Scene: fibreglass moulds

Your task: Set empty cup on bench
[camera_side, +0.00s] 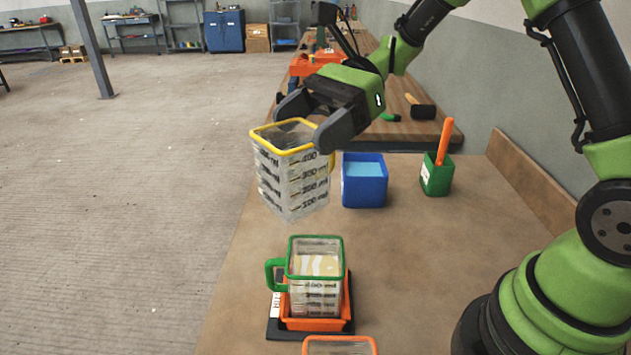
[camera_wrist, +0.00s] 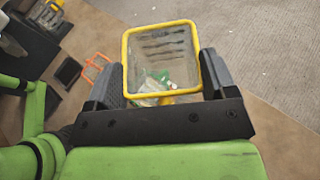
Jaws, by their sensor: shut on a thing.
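My gripper (camera_side: 318,120) is shut on a clear square measuring cup (camera_side: 292,182) with a yellow rim and printed volume marks. The cup hangs upright in the air near the bench's left edge, left of the blue container. In the wrist view the cup (camera_wrist: 160,58) sits between my two dark fingers; some whitish and green shapes show at its bottom, and I cannot tell if they are seen through the clear wall. The bench (camera_side: 420,245) has a brown top with bare room on it.
A green-rimmed cup (camera_side: 316,244) with pale contents stands in an orange tray (camera_side: 312,324) on a black scale (camera_side: 274,326). A blue container (camera_side: 364,183) and a green holder (camera_side: 436,178) with an orange handle stand behind. Another orange-rimmed container (camera_side: 340,346) is cut off at the front.

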